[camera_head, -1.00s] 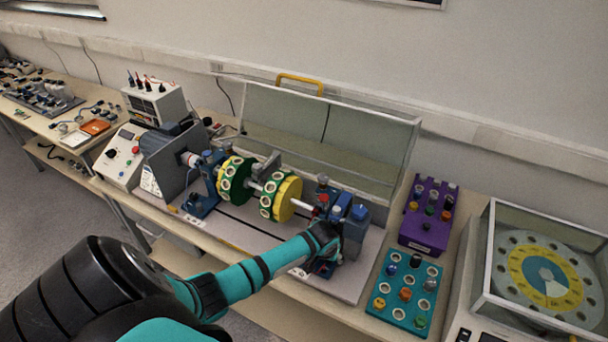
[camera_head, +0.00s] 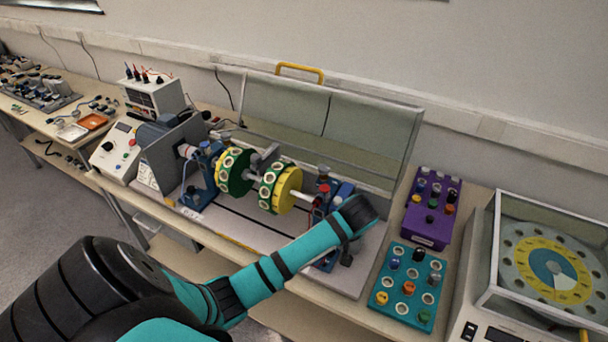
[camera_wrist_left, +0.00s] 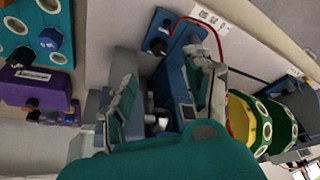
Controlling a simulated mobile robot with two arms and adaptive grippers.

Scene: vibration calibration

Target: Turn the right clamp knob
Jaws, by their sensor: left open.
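In the left wrist view the blue support (camera_wrist_left: 176,82) lies between my left gripper's two spread fingers. A black knob (camera_wrist_left: 157,47) shows just beyond the fingers. I cannot tell which knob is the right clamp knob. My left gripper (camera_head: 345,254) is open, pointing down at the right end of the rig, with its fingers mostly hidden in the head view. My right gripper is not in view.
Green and yellow discs (camera_head: 282,190) sit on the shaft to the left. A clear cover (camera_head: 330,120) stands raised behind. A teal block (camera_head: 409,290) and a purple box (camera_head: 431,210) stand to the right. A red cable (camera_wrist_left: 205,22) runs near the support.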

